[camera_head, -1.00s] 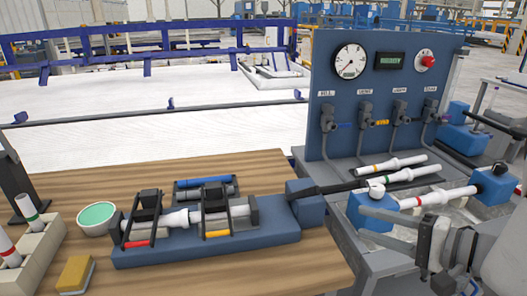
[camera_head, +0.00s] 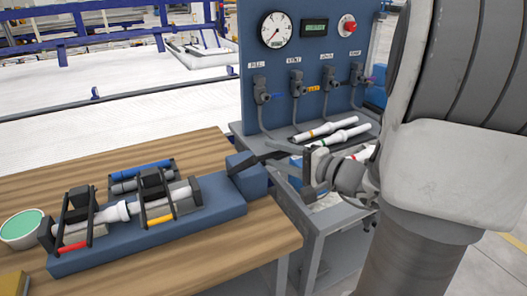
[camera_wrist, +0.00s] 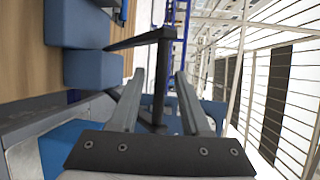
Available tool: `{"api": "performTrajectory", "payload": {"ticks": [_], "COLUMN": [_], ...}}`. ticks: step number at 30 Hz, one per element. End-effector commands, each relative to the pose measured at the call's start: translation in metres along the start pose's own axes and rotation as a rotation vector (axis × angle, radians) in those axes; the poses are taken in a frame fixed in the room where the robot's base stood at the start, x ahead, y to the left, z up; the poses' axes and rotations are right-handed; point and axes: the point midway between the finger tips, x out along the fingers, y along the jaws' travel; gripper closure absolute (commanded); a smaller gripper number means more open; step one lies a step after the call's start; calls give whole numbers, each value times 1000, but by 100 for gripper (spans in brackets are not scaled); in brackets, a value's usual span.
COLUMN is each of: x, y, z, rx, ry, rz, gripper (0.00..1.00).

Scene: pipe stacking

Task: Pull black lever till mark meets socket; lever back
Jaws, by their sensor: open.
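The black lever (camera_head: 262,161) reaches right from the blue block (camera_head: 247,174) at the right end of the blue pipe fixture (camera_head: 150,240). A white pipe (camera_head: 112,212) lies in the fixture, in line with a grey part; its mark and the socket edge are too small to make out. My gripper (camera_head: 306,163) is at the lever's outer end, partly hidden by my arm. In the wrist view, my gripper (camera_wrist: 160,75) is open, with the lever's black bar (camera_wrist: 160,85) showing between its two fingers. I cannot tell whether either finger touches it.
A panel (camera_head: 300,70) with a gauge and valves stands behind. Two white pipes (camera_head: 335,132) lie on the bench before it. Black clamp frames (camera_head: 155,200) with red and yellow handles cross the fixture. A green-filled bowl (camera_head: 22,228) stands left on the wooden table.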

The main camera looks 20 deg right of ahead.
Motion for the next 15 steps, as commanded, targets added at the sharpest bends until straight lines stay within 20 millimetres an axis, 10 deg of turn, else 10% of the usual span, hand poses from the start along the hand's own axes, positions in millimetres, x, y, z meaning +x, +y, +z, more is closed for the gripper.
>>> {"api": "performTrajectory", "payload": {"ticks": [15], "x": [35], "y": [0], "z": [0], "rx": [0], "ry": [0], "rz": [0], "gripper": [53]}}
